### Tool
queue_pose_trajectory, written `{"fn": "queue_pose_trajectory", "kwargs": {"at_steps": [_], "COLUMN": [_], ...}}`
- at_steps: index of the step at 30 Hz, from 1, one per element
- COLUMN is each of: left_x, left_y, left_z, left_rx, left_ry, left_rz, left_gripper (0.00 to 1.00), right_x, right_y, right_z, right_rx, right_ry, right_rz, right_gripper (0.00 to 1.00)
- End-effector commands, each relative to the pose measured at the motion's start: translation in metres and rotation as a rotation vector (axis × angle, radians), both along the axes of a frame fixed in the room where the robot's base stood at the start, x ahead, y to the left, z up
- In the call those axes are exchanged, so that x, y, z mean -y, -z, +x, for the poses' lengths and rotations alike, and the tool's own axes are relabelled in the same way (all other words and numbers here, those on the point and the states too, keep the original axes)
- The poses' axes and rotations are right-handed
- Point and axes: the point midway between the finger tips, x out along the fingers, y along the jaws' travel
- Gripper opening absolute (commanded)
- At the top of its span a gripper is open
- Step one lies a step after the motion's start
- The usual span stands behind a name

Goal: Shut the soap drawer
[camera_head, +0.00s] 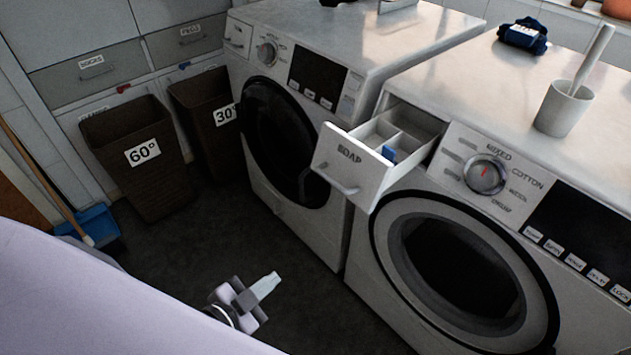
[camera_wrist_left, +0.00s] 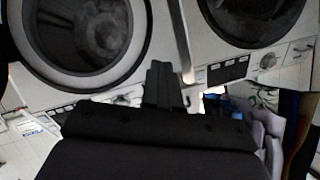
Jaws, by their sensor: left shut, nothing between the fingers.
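The soap drawer (camera_head: 352,163) is pulled out of the right washing machine (camera_head: 455,225), at the upper left of its front. It has a white front marked SOAP with a handle, and a small blue item lies in one compartment. My left gripper (camera_head: 266,284) is low in front of the machines, below and to the left of the drawer and apart from it. Its fingers are together and empty. In the left wrist view the shut fingers (camera_wrist_left: 160,85) point towards the machine fronts, which appear upside down. My right gripper is not in view.
A second washing machine (camera_head: 300,130) stands to the left, its own drawer closed. Brown laundry baskets marked 60° (camera_head: 140,170) and 30° (camera_head: 205,105) stand by the cabinets. A white cup with a stick (camera_head: 564,106) and a dark blue cloth (camera_head: 522,36) sit on top of the right machine.

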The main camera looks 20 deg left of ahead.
Motion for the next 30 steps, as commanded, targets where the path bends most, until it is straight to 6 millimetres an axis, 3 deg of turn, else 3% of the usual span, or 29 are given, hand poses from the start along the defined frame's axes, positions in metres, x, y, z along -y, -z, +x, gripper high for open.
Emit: {"fn": "queue_pose_trajectory", "kwargs": {"at_steps": [6,13,22,30], "left_x": [-0.023,-0.038,-0.038,-0.022], "left_y": [-0.042,-0.081,-0.096,-0.106], "left_z": [0.032,0.041,0.050,0.085], "left_rx": [0.447,0.790,0.889,0.888], "left_ry": [0.196,0.250,0.247,0.246], "left_rz": [0.450,0.795,0.895,0.894], "left_gripper": [0.00,0.00,0.00,0.00], "right_x": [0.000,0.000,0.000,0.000], "right_y": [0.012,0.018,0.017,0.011], "right_z": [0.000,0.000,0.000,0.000], "right_rx": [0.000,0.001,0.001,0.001], "right_ry": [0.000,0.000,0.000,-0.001], "right_rz": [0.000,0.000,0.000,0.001], "right_gripper": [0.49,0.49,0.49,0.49]}}
